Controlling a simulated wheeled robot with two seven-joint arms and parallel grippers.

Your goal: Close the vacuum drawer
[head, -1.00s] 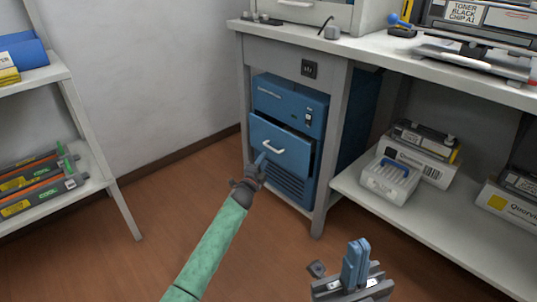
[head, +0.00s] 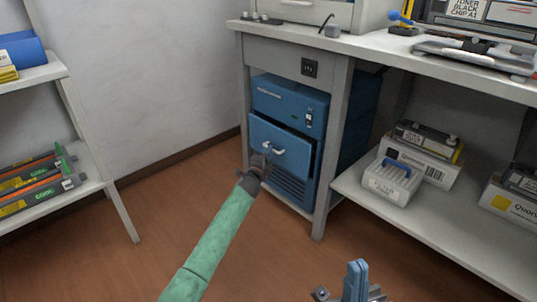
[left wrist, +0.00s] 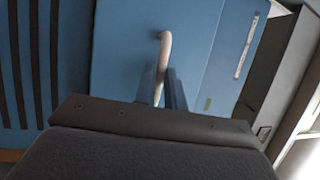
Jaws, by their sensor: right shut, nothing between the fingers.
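The vacuum drawer (head: 292,162) is the blue front with a white handle (head: 275,150), set in a blue unit under the bench. It stands partly out, with a dark gap along its top. My left gripper (head: 267,154) is at the handle. In the left wrist view the two blue fingers (left wrist: 163,88) are apart, with the handle (left wrist: 165,50) running between them; whether they touch it I cannot tell. The drawer front (left wrist: 115,50) also fills that view. My right gripper (head: 357,268) is shut and empty at the bottom of the head view, away from the drawer.
The blue unit's upper part (head: 290,100) has a small switch panel. The bench leg (head: 327,190) stands just right of the drawer. A lower shelf (head: 420,230) holds boxes and cartridges. A white rack (head: 95,180) stands at left. The floor (head: 175,190) before the drawer is clear.

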